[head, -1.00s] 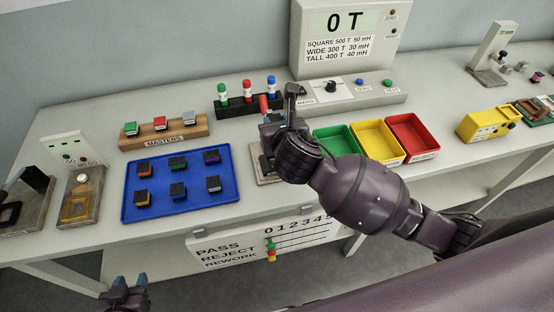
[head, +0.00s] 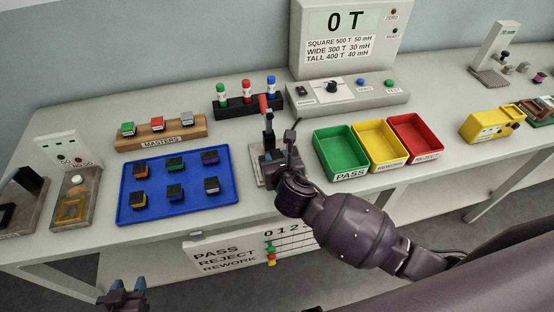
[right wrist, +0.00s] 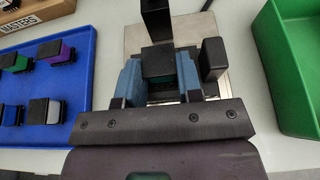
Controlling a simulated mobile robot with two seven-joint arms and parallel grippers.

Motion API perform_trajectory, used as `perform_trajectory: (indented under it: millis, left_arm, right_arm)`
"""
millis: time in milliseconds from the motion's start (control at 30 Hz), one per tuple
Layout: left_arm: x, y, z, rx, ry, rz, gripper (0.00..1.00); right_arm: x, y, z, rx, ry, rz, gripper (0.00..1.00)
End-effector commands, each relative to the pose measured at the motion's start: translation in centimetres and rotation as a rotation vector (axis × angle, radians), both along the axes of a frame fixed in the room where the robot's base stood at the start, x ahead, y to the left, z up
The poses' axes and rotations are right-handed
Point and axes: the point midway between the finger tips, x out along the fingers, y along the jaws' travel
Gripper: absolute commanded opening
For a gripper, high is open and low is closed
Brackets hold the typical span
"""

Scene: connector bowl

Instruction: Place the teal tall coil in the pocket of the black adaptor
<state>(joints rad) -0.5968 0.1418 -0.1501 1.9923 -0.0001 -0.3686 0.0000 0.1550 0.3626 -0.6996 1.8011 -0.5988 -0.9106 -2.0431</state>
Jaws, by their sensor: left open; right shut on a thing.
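My right gripper (head: 275,158) is at the small station with the red-handled lever, in the middle of the bench. The held coil is in front of a black post (right wrist: 156,22) and over a grey base plate (right wrist: 190,27). I cannot make out the black adaptor or its pocket; the coil and gripper cover that spot. My left gripper (head: 125,286) is open and empty, low at the left, off the bench.
A blue tray (head: 128,215) with several dark-topped coils lies left of the station. Green (head: 340,172), yellow (head: 392,161) and red (head: 424,154) bins stand at its right. A tester (head: 350,92) reading 0 T stands behind. A black block (right wrist: 213,60) is close beside the right finger.

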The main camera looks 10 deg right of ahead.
Motion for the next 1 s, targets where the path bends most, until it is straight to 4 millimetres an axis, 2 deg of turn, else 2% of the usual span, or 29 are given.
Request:
perform_trajectory:
  millis: [300, 333, 400, 733, 867, 1000]
  left_arm:
    - [-0.3, 0.1, -0.2, 0.0, 0.007, 0.002, 0.43]
    - [-0.4, 0.1, -0.2, 0.0, 0.008, 0.002, 0.43]
    - [-0.5, 0.1, -0.3, 0.001, 0.01, 0.003, 0.43]
    - [-0.5, 0.1, -0.3, 0.001, 0.012, 0.003, 0.43]
    - [-0.4, 0.1, 0.0, 0.001, 0.01, 0.003, 0.43]
    - [-0.2, 0.1, 0.4, 0.001, 0.005, 0.001, 0.43]
  right_arm:
    - [0.0, 0.0, -0.1, 0.0, -0.001, 0.0, 0.06]
    - [0.0, 0.0, -0.1, 0.0, -0.001, 0.001, 0.36]
    - [0.0, 0.0, -0.1, 0.0, -0.001, 0.001, 0.44]
    - [0.0, 0.0, 0.2, 0.0, -0.002, 0.001, 0.44]
    - [-1.3, 0.0, 0.7, 0.0, 0.0, 0.002, 0.44]
    - [-3.6, 0.0, 1.7, 0.002, -0.001, 0.001, 0.44]
